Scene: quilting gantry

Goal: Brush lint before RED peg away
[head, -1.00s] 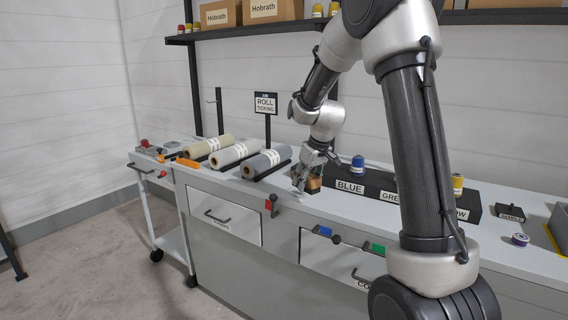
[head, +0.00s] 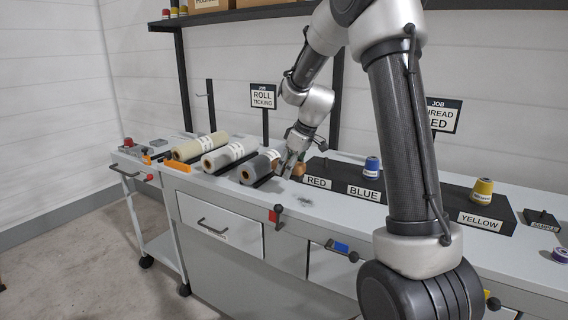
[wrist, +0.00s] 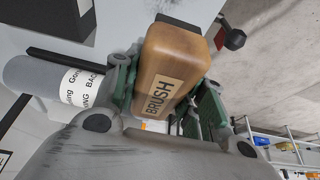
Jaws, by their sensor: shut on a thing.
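My gripper (head: 292,162) is shut on the wooden brush (wrist: 172,65), a brown block marked BRUSH between green-lined fingers in the wrist view. In the head view the brush (head: 299,169) is small, close to the counter top, just left of the RED label (head: 317,182) on the black peg rack (head: 410,203). A faint dark patch, apparently lint (head: 306,200), lies on the counter in front of the RED label. The red peg itself cannot be made out. Whether the brush touches the counter is unclear.
A grey fabric roll (head: 258,166) lies close left of my gripper, with paler rolls beyond it. A blue spool (head: 372,167) and a yellow spool (head: 482,190) stand on the rack. A red clamp-like piece (head: 275,215) sits at the counter's front edge.

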